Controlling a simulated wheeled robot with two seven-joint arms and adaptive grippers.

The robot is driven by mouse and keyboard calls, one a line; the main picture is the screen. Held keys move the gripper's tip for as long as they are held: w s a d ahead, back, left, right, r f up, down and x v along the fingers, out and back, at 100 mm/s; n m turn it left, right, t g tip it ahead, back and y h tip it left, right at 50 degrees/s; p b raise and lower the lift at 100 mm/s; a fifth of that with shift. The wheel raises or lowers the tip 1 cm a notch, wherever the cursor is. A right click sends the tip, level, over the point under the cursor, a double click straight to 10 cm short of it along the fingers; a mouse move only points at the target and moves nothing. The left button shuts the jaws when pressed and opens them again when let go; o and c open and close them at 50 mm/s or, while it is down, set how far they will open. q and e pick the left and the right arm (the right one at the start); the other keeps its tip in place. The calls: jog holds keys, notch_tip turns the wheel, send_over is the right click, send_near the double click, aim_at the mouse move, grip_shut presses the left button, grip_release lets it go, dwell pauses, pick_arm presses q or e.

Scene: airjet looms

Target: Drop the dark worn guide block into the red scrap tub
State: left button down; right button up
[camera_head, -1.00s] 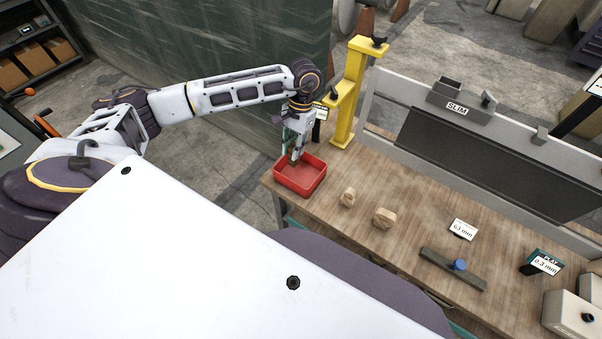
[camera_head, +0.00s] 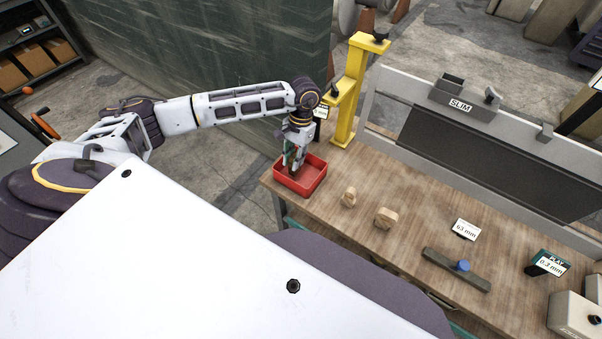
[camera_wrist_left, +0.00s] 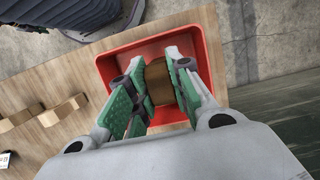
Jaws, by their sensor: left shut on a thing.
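The red scrap tub (camera_head: 311,186) stands at the left end of the wooden workbench, and its red wall also shows in the left wrist view (camera_wrist_left: 211,52). My left gripper (camera_head: 295,163) points down into the tub's opening. In the left wrist view my left gripper (camera_wrist_left: 160,78) has its green-padded fingers shut on a dark brown block (camera_wrist_left: 158,82), the worn guide block. The block is over or inside the tub; whether it touches the floor of the tub cannot be told. In the head view the fingers hide most of the block. My right gripper is not in view.
Two light wooden blocks (camera_head: 385,217) lie on the bench (camera_head: 400,248) to the right of the tub. A yellow post (camera_head: 348,95) stands just behind it. A grey bar with a blue knob (camera_head: 462,266) and labelled cards lie farther right.

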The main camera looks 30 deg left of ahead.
pick_arm(q)
jog(key=c, duration=1.2)
grip_release()
jog(key=v, duration=1.2)
